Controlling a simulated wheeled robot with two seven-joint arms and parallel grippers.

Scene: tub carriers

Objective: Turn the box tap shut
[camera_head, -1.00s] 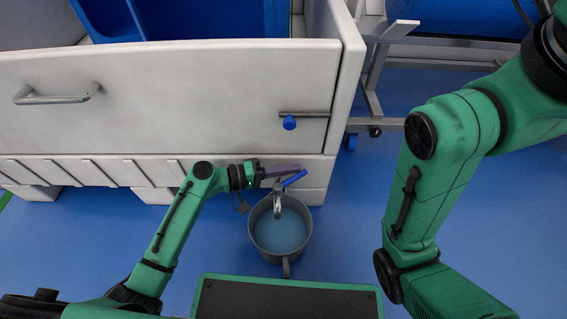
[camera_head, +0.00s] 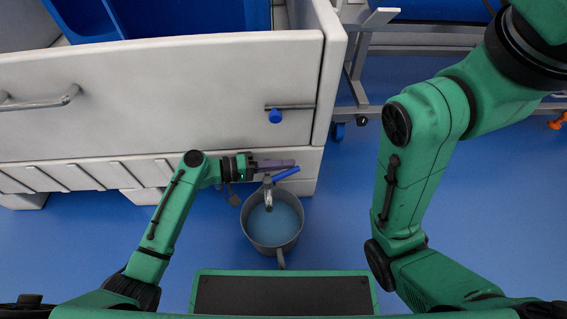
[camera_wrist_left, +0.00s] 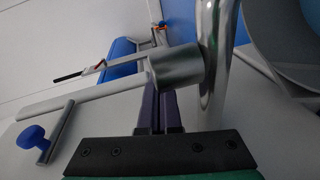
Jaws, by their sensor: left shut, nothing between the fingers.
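The box tap has a metal spout (camera_head: 268,190) and a blue lever (camera_head: 286,174), low on the front of the pale box (camera_head: 170,95). The lever slants up and to the right in the head view. My left gripper (camera_head: 292,163) is shut and empty, its purple fingers lying just behind the lever; I cannot tell whether they touch it. In the left wrist view the shut fingers (camera_wrist_left: 160,108) are close beside the tap's metal body (camera_wrist_left: 175,68). A grey bucket (camera_head: 247,228) holding water stands under the spout. My right gripper is out of view.
A blue knob on a metal bar (camera_head: 275,117) sits on the box front above the tap, with a handle (camera_head: 45,103) at left. A metal wheeled stand (camera_head: 355,85) is beyond the box's right end. Blue floor is clear right of the bucket.

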